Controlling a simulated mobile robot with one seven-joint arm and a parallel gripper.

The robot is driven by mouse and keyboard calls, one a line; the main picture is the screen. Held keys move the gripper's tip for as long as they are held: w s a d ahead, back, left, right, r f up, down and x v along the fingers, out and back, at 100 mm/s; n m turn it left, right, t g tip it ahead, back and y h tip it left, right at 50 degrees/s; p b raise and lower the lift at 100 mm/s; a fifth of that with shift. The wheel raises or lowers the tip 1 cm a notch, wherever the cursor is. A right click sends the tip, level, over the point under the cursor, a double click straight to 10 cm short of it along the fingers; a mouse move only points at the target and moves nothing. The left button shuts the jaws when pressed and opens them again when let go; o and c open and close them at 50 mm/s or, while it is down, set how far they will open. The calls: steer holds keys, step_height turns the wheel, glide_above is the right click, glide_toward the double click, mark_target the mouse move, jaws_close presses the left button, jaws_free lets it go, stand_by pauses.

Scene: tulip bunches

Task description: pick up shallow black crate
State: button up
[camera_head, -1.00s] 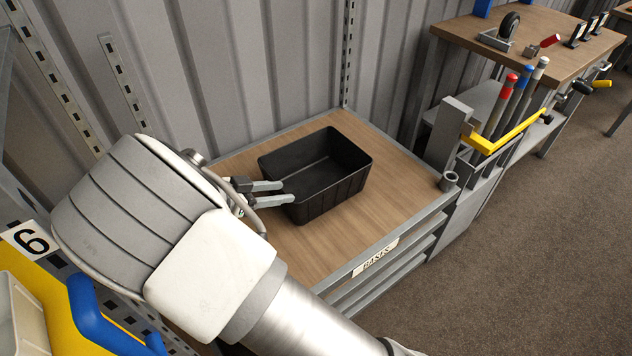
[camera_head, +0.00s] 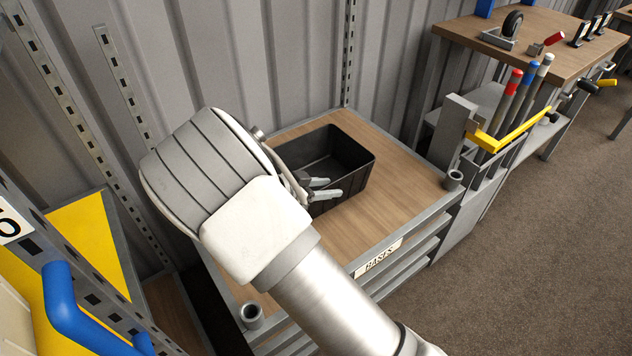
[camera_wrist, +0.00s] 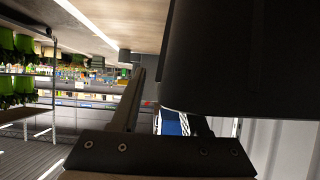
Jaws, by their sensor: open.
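The shallow black crate (camera_head: 352,168) is an open, empty-looking box sitting on the wooden top of a grey drawer unit in the head view. My arm hides its near left part. My gripper (camera_head: 332,187) is open, with its two grey fingers in front of the crate's near side in that view. In the wrist view a large dark surface, apparently the crate (camera_wrist: 240,60), fills the upper right very close to the fingers. It partly hides the right finger. I cannot tell whether a crate wall lies between the fingers.
The wooden top (camera_head: 392,195) is bare right of the crate. A corrugated metal wall (camera_head: 270,60) stands behind. A rack with a yellow handle (camera_head: 515,132) and coloured-tipped posts stands at right. A slotted grey upright (camera_head: 70,110) and blue tube (camera_head: 75,315) are at left.

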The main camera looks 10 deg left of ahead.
steer(key=shift+x, duration=1.05)
jaws_close()
stand_by(0.5)
